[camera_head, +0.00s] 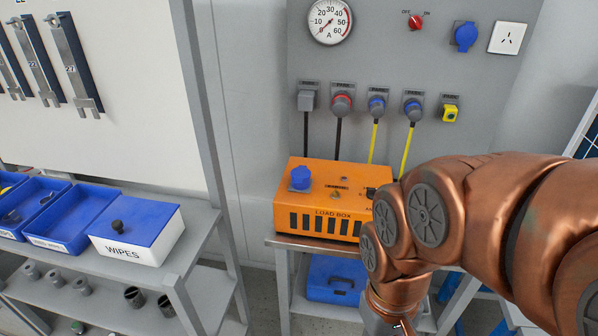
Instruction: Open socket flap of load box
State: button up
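The orange load box (283,213) stands on a metal-topped stand, with "LOAD BOX" lettering and a row of dark vent slots on its front. A blue socket flap (300,177) sits at the left of its sloping top face and looks closed. My copper-coloured arm comes in from the right and hides the right end of the box. Its wrist points down in front of the stand, to the right of and below the flap, and apart from it. My gripper's fingers are below the picture's bottom edge and do not show.
A grey panel behind holds a gauge (330,20), a red switch (416,22) and several plugs with cables hanging behind the box. A shelf at left carries blue bins and a wipes box (136,234). A blue case (335,281) is under the stand.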

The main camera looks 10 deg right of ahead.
aim_at(301, 173)
jog(key=u, duration=0.45)
jog(key=k, duration=1.1)
jog(key=z, duration=0.55)
jog(key=i, duration=1.55)
jog(key=u, duration=0.55)
